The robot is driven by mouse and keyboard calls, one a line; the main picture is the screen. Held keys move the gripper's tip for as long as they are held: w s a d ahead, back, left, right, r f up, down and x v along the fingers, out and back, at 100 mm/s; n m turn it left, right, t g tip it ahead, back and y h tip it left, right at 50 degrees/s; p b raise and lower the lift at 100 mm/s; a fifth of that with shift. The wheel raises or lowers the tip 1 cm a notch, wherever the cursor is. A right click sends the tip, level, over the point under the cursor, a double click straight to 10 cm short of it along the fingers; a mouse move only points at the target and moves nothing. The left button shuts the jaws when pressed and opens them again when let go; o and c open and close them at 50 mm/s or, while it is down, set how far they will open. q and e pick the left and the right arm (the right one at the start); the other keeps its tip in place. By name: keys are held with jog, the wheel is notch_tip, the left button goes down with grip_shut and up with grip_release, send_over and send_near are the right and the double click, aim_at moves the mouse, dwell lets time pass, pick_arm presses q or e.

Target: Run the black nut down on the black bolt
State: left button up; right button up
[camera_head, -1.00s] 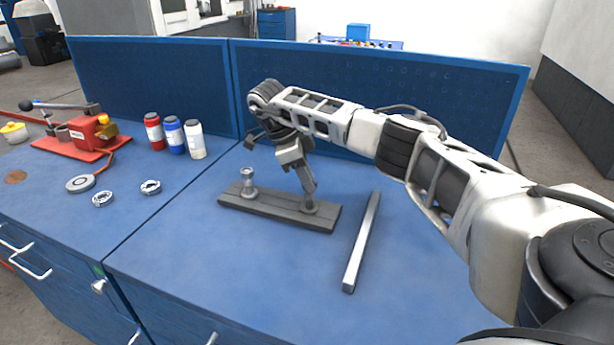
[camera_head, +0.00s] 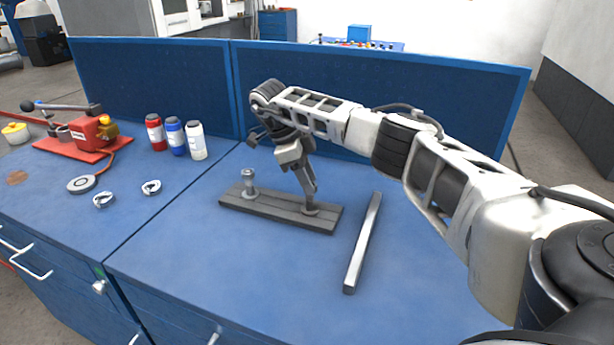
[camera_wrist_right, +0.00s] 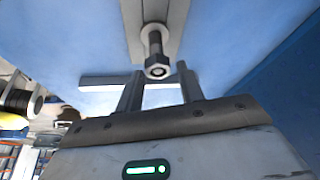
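The grey base plate (camera_head: 270,212) lies on the blue bench. A dark bolt (camera_wrist_right: 154,42) stands on it in the right wrist view, with a washer at its base. A dark hex nut (camera_wrist_right: 157,68) is at the bolt's end nearer the camera. My right gripper (camera_head: 311,200) points down at the plate's right end. In the right wrist view its fingers (camera_wrist_right: 161,68) are apart, one on each side of the nut, with gaps showing. In the head view the gripper hides most of this bolt. A lighter bolt (camera_head: 248,181) stands at the plate's left end. My left gripper is not in view.
A silver bar (camera_head: 362,244) lies right of the plate. Red, blue and white bottles (camera_head: 174,136) stand at the back left. Two metal rings (camera_head: 151,187) and a red-based tool (camera_head: 92,134) are farther left. Blue panels (camera_head: 380,95) close the back. The bench front is clear.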

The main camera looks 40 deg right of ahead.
jog(key=n, duration=0.2)
jog(key=n+t, duration=0.1)
jog(key=n, duration=0.1)
jog(key=n+t+h, duration=0.1)
jog(key=n, duration=0.1)
jog(key=shift+s+d+n, duration=0.1)
jog(key=shift+s+n, duration=0.15)
jog(key=shift+n, duration=0.05)
jog(key=n+t, duration=0.1)
jog(key=n, duration=0.2)
jog(key=n+t, duration=0.1)
jog(key=n, duration=0.2)
jog(key=shift+s+n+t, duration=0.2)
jog(key=shift+n+t, duration=0.1)
jog(key=shift+t, duration=0.1)
jog(key=n+t, duration=0.1)
jog(key=n, duration=0.1)
jog(key=n+t+y, duration=0.1)
jog(key=n, duration=0.2)
jog(key=shift+s+n, duration=0.15)
jog(key=shift+n, duration=0.15)
jog(key=n+y, duration=0.1)
jog(key=n, duration=0.3)
jog(key=shift+t, duration=0.4)
grip_shut()
